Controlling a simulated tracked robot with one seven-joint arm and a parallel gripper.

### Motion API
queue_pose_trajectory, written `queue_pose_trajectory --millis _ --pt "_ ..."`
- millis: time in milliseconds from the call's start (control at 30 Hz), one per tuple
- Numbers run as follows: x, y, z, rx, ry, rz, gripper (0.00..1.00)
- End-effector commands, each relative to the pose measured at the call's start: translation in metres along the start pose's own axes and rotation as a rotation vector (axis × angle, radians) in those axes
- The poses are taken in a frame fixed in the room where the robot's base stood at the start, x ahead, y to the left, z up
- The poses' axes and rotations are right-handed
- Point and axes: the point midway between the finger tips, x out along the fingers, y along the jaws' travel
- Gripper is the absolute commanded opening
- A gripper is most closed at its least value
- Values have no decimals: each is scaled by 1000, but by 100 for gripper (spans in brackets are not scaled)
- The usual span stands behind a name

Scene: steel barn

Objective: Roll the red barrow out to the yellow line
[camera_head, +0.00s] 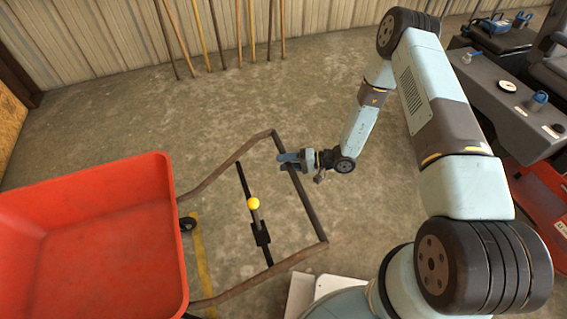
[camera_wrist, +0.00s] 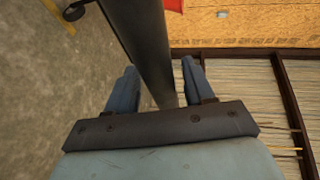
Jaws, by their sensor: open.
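The red barrow's tray (camera_head: 85,235) fills the left of the head view. Its brown frame runs right to a dark handle crossbar (camera_head: 308,208). My gripper (camera_head: 284,160) is at the upper part of this crossbar, with its jaws open. In the wrist view the bar (camera_wrist: 145,40) passes between the two blue fingers of my gripper (camera_wrist: 160,85), with a finger on each side. Whether either finger touches it, I cannot tell. A yellow line (camera_head: 202,262) shows on the floor beside the tray, partly hidden by the barrow.
A yellow-knobbed lever (camera_head: 253,204) stands on a black bar across the barrow frame. Several wooden poles (camera_head: 215,35) lean on the corrugated wall at the back. The concrete floor (camera_head: 120,115) behind the barrow is clear.

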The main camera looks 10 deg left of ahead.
Motion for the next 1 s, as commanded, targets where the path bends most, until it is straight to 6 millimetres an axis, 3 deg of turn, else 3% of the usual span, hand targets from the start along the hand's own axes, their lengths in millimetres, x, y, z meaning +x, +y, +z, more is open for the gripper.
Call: queue_pose_trajectory --millis 133,467,1000 --pt "10 0 1 0 -2 0 53" --pt "12 0 0 0 -1 0 53" --pt "11 1 0 0 0 2 1"
